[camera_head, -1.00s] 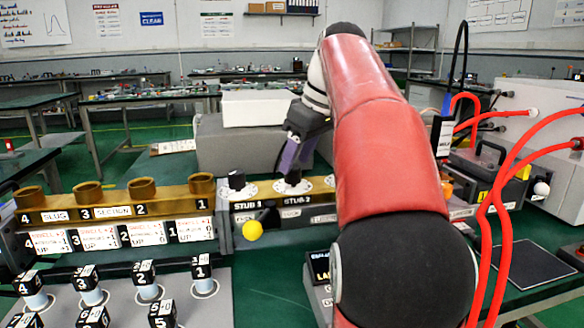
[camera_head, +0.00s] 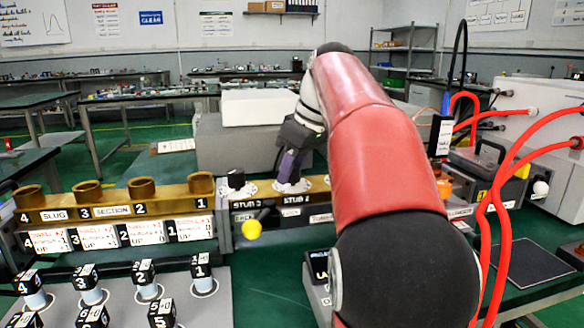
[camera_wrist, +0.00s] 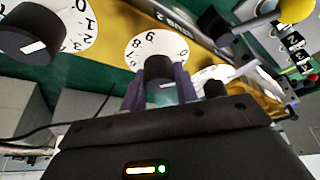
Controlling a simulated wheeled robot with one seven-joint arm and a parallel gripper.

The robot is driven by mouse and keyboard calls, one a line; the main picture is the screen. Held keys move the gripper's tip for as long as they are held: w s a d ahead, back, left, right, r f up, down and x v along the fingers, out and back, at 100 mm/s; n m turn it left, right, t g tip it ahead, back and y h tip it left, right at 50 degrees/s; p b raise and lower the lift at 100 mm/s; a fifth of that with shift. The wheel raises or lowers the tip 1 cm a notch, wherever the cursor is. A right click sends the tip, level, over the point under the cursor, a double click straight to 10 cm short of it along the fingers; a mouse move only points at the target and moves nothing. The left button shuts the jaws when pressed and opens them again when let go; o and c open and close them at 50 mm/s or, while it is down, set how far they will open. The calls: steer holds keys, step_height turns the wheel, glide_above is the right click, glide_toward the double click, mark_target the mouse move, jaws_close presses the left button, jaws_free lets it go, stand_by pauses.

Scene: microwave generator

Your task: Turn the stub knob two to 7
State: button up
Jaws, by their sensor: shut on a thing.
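The stub two knob (camera_wrist: 158,68) is a small black knob on a white numbered dial (camera_wrist: 150,45). My gripper (camera_wrist: 160,88) is shut on it, with purple fingers on either side of the knob. In the head view my gripper (camera_head: 288,178) comes down onto the dial (camera_head: 306,187) above the STUB 2 label (camera_head: 292,199); the fingers hide the knob there.
Another large black knob (camera_wrist: 30,35) is on the other side in the wrist view. Brass cups (camera_head: 142,189) stand farther left.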

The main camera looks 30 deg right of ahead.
steer(key=shift+m, duration=0.3)
steer(key=m+h, duration=0.1)
steer(key=m, duration=0.2)
steer(key=shift+t+h, duration=0.3)
steer(key=m+h, duration=0.1)
steer(key=m, duration=0.3)
steer(key=shift+a, duration=0.1)
steer(key=m+h, duration=0.2)
steer(key=m, duration=0.2)
steer(key=shift+m, duration=0.3)
steer(key=m+g+h, duration=0.1)
steer(key=m, duration=0.2)
steer(key=shift+m+g, duration=0.3)
steer(key=shift+m, duration=0.1)
steer(key=m+g, duration=0.1)
steer(key=m, duration=0.2)
steer(key=m+g+h, duration=0.1)
steer(key=m, duration=0.3)
steer(key=shift+g, duration=0.3)
steer(key=m+g, duration=0.2)
steer(key=m, duration=0.4)
steer(key=shift+m, duration=0.3)
steer(key=shift+y, duration=0.3)
